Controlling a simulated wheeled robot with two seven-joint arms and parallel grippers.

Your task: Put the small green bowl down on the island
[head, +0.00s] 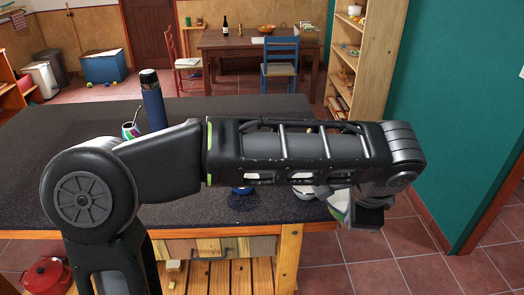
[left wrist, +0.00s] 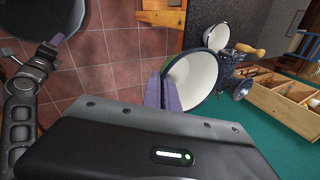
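The small green bowl (head: 338,204), pale inside, is at the right edge of the island (head: 190,214), partly hidden by my left arm. In the left wrist view the bowl (left wrist: 197,82) is large and tilted on its side in the picture, with its white inside showing. My left gripper (left wrist: 163,88) has its fingers at the bowl's rim and appears shut on it. In the head view the gripper (head: 362,214) is mostly hidden behind the wrist. The floor lies below that spot. My right gripper is not in view.
The left part of the top is clear. A wooden shelf (head: 372,60) stands against the teal wall.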

